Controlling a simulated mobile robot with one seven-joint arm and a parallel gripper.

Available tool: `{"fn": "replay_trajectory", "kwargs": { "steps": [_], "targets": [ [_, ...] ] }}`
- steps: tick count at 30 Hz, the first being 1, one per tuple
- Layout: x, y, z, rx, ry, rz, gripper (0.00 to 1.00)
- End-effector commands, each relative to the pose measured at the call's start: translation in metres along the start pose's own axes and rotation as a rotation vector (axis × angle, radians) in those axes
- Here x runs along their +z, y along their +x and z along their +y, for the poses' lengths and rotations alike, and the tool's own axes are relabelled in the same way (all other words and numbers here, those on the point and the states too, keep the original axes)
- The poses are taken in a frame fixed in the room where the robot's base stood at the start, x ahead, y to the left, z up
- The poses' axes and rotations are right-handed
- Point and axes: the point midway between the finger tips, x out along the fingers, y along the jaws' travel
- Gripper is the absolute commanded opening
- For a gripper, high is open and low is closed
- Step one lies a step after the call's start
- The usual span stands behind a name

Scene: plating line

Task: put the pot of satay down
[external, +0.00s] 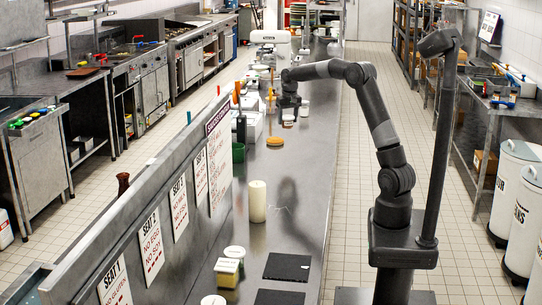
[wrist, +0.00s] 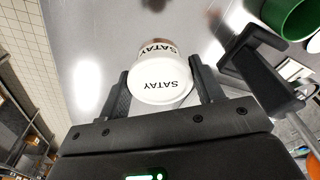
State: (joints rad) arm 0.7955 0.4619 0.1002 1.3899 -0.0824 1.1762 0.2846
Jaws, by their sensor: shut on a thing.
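The pot of satay (wrist: 160,82) is a small white tub with SATAY in black on its lid and side. It sits between the two fingers of my gripper (wrist: 158,90) in the wrist view, and the gripper is shut on it. In the external view my gripper (external: 288,108) is low over the far part of the long steel counter (external: 300,190), with a small pale pot under it. I cannot tell whether the pot's base touches the counter.
A green container (wrist: 290,18) and a black holder (wrist: 258,65) stand close by on the right in the wrist view.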

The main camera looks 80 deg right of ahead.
Motion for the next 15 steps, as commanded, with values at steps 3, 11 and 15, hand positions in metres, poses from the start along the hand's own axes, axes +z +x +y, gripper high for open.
{"fn": "replay_trajectory", "kwargs": {
  "steps": [3, 11, 15],
  "targets": [
    [-0.002, 0.018, 0.005, 0.003, 0.017, -0.002, 0.36],
    [-0.004, 0.049, -0.036, 0.002, 0.017, -0.003, 0.36],
    [-0.006, 0.068, -0.068, 0.001, 0.017, -0.002, 0.36]
  ]
}}
